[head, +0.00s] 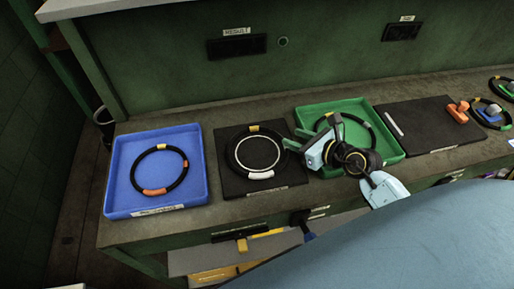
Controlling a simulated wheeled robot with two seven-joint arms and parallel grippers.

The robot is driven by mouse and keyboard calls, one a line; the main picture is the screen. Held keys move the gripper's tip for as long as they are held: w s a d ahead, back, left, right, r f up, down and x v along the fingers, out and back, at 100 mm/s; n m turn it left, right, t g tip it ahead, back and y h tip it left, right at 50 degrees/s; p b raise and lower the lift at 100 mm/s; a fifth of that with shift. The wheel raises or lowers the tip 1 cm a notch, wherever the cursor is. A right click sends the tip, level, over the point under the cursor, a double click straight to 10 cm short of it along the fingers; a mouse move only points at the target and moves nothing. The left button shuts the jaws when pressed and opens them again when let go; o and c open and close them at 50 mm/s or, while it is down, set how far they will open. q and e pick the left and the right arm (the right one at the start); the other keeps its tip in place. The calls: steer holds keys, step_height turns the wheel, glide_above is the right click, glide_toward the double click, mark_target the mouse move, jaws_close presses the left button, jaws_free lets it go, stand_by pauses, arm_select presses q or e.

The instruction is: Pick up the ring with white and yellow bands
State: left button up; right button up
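A black ring (236,153) with a yellow band at its far side and a white band at its near side lies flat on a black mat (236,187) in the middle of the bench. A thin pale circle shows just inside it. My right gripper (296,139) is to the right of this ring, over the left part of the green tray, its fingers pointing left. The fingertips look apart and nothing shows between them. A second dark ring (369,124) in the green tray (391,150) is partly hidden by my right gripper and arm. My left gripper is not in view.
A blue tray (113,185) at the left holds a black ring with orange and yellow bands (179,176). More rings lie at the far right. The green wall stands behind.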

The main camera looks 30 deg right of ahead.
mark_target(273, 130)
steer(key=x, duration=0.3)
steer(key=shift+w, duration=0.25)
steer(key=x, duration=0.4)
steer(key=shift+w+f, duration=0.15)
steer(key=shift+f, duration=0.05)
steer(key=shift+w+f, duration=0.1)
steer(key=shift+w, duration=0.05)
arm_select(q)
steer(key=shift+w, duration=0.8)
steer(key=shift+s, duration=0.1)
arm_select(e)
jaws_close()
